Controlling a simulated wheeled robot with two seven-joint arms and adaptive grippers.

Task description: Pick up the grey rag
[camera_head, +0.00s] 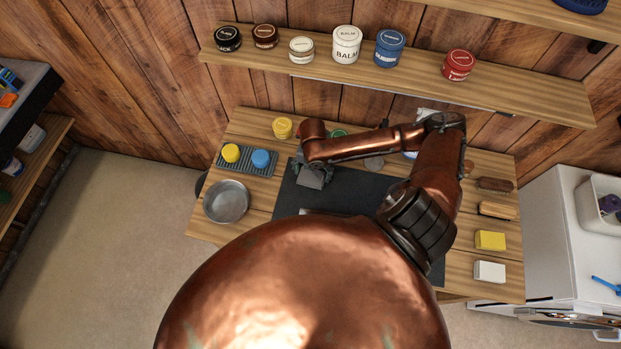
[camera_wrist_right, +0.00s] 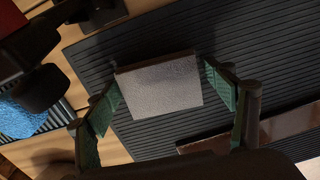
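The grey rag, a flat light-grey rectangle (camera_wrist_right: 160,88), lies over the black ribbed mat in the right wrist view. It also shows as a small grey patch (camera_head: 311,178) near the mat's left end in the head view. My right gripper (camera_head: 304,163) is right above it. In the wrist view its two green-padded fingers (camera_wrist_right: 163,82) stand wide apart, one at each side of the rag. I cannot tell whether the pads touch it. My left gripper is not in view.
The black mat (camera_head: 345,192) covers the table's middle, partly hidden by my copper body. Left are a metal bowl (camera_head: 226,202) and a grey tray (camera_head: 262,170) with yellow and blue pieces. Right are brushes (camera_head: 496,210), a yellow block (camera_head: 490,240) and a white block (camera_head: 489,271). A shelf (camera_head: 420,82) overhangs behind.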

